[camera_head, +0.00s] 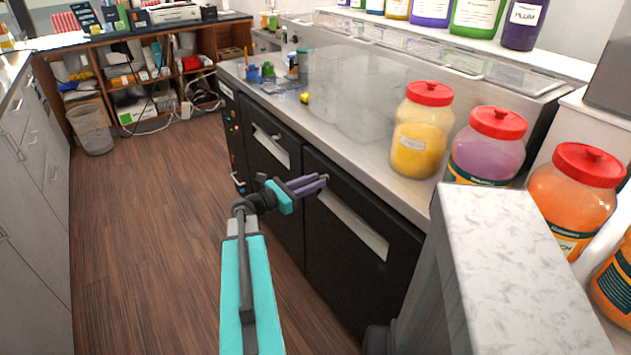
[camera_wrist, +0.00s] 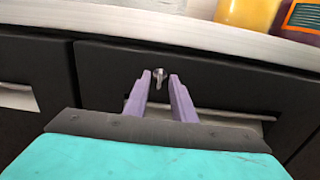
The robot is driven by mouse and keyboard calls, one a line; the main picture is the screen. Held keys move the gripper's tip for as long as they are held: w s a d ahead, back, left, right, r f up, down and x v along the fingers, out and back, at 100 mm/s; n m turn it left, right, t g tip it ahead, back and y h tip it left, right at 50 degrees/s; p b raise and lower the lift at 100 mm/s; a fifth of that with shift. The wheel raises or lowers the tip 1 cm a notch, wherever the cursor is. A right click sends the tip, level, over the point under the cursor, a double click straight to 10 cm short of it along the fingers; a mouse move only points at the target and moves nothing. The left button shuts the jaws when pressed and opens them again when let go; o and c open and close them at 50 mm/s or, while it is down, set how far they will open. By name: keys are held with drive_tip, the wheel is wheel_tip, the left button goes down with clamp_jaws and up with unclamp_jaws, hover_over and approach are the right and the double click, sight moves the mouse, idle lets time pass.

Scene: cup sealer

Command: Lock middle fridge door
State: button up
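The black fridge door (camera_head: 350,270) with a long pale recessed handle is in front of my gripper; I take it as the middle door. It also fills most of the wrist view (camera_wrist: 225,80). It looks closed. A small silver key in its lock (camera_wrist: 158,75) sits near the top edge, between and just beyond my fingertips in the wrist view. My gripper (camera_head: 323,180) has purple fingers, which are apart with nothing held. Whether they touch the key cannot be told. Another black fridge door (camera_head: 270,165) is to the left and also looks closed.
The steel counter (camera_head: 365,160) overhangs the doors. Yellow (camera_head: 420,135), purple (camera_head: 485,150) and orange (camera_head: 570,200) jars with red lids stand along the right. A marble-topped block (camera_head: 520,260) hides the area right of the door. The wooden floor (camera_head: 150,230) is clear.

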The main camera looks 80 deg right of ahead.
drive_tip(key=shift+s+d, duration=0.3)
clamp_jaws()
